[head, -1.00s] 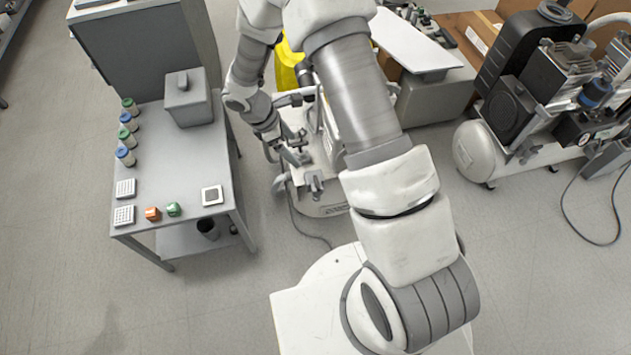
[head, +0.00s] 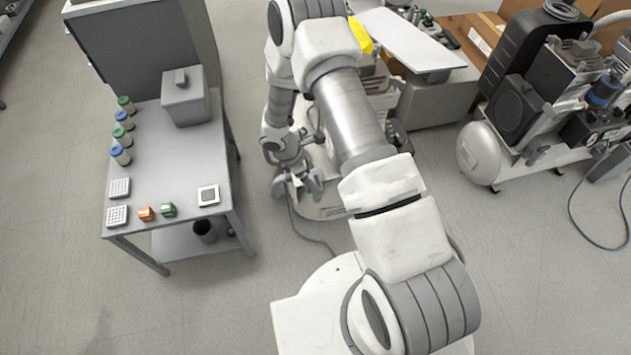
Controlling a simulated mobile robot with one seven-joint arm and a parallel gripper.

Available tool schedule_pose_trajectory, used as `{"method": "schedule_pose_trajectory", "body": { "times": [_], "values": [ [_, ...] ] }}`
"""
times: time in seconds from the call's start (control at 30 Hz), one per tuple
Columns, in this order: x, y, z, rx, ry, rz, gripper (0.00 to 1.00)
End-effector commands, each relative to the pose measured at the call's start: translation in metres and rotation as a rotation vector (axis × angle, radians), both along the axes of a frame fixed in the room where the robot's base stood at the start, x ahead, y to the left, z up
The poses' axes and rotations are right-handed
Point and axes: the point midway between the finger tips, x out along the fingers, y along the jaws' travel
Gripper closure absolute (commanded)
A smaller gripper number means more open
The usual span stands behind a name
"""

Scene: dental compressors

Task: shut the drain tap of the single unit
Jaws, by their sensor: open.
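A compressor unit with a white base (head: 328,213) stands on the floor in the middle, mostly hidden behind my arm. My gripper (head: 299,190) is open and empty, pointing down at the near left side of this unit. I cannot tell whether its fingers touch anything. A larger compressor with a horizontal white tank (head: 481,153) stands at the right. I cannot make out a drain tap on either machine, and the picture does not settle which one is the single unit.
A grey table (head: 165,180) at the left holds a grey box (head: 185,98), several capped jars and small blocks. A cable (head: 312,239) lies on the floor below the middle unit. Cardboard boxes (head: 475,35) stand behind. The front left floor is clear.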

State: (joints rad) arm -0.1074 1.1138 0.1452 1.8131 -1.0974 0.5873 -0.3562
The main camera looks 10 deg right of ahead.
Motion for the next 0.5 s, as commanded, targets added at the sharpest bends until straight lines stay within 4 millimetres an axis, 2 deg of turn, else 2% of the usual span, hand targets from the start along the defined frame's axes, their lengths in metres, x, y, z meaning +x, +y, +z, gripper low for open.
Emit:
{"method": "schedule_pose_trajectory", "body": {
  "times": [0.03, 0.2, 0.5],
  "values": [
    [0.000, -0.004, -0.009, -0.001, 0.001, -0.001, 0.03],
    [0.001, -0.009, -0.021, -0.001, -0.002, -0.001, 0.03],
    [0.001, -0.010, -0.024, 0.000, -0.002, -0.001, 0.03]
  ]
}}
